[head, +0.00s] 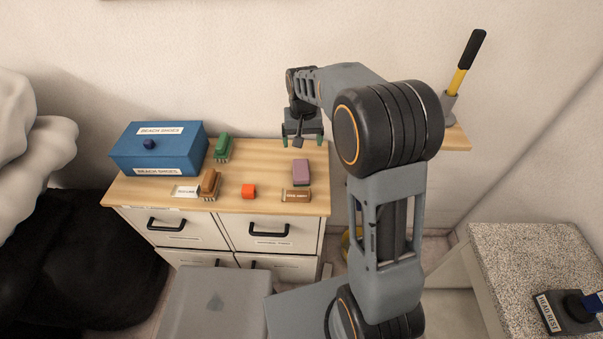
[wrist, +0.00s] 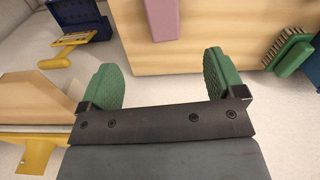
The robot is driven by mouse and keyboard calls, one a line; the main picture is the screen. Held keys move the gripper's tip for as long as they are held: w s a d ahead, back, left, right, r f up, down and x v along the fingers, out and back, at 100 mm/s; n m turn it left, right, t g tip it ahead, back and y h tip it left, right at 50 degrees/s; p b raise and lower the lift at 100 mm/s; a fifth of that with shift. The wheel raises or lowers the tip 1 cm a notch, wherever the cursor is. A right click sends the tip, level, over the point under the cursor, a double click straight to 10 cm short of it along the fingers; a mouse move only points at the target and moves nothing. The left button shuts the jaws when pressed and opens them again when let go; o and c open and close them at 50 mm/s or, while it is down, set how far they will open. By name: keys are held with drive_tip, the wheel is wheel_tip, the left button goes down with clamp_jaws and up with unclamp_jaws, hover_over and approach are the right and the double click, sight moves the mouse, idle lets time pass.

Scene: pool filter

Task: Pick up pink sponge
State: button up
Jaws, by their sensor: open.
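The pink sponge (head: 301,172) lies on the right part of the wooden cabinet top (head: 270,208). It is a small mauve-pink block. In the wrist view the pink sponge (wrist: 162,18) shows at the top edge, partly cut off by the frame. My gripper (head: 302,140) is above the back right of the cabinet top, behind the sponge as the head view sees it. In the wrist view my gripper (wrist: 168,80) has its two green pads wide apart with nothing between them. The sponge is beyond the pads and apart from them.
A blue box (head: 155,155) stands at the top's left. A small shelf (head: 455,138) bears a yellow-handled tool (head: 463,70).

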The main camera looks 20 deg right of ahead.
hover_over(301, 168)
wheel_tip(301, 168, down, 9)
drive_tip(key=shift+s+r, duration=0.1)
drive_tip(key=shift+s, duration=0.05)
drive_tip(key=shift+f+p, duration=0.45)
drive_tip(key=shift+f, duration=2.85)
drive_tip(key=c, duration=1)
drive_tip(key=shift+r, duration=0.1)
